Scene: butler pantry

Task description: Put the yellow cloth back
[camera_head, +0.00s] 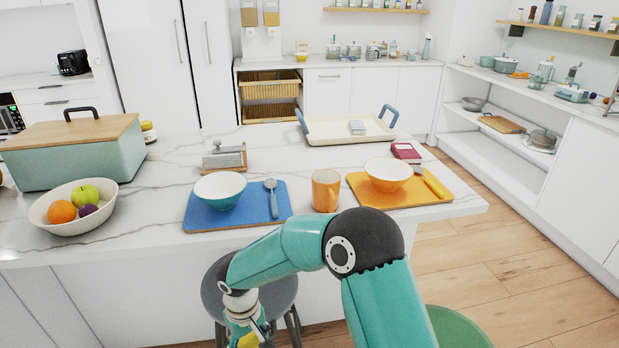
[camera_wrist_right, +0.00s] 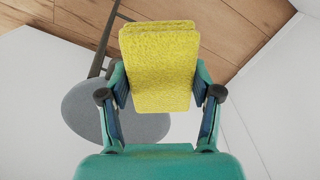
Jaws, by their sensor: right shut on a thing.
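The yellow cloth (camera_wrist_right: 160,62) is a folded, fuzzy block. My right gripper (camera_wrist_right: 160,88) is shut on it, with one finger at each side. In the head view the right gripper (camera_head: 246,328) hangs in front of the island, below the level of its top and above a grey stool. My left gripper is not in view.
The marble island top (camera_head: 330,222) holds a blue mat (camera_head: 275,211) with a bowl and spoon, an orange mug (camera_head: 326,190), an orange mat (camera_head: 395,199), a fruit bowl (camera_head: 52,222) and a tray (camera_head: 340,132). The grey stool (camera_head: 285,294) and a green stool (camera_head: 460,328) stand in front.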

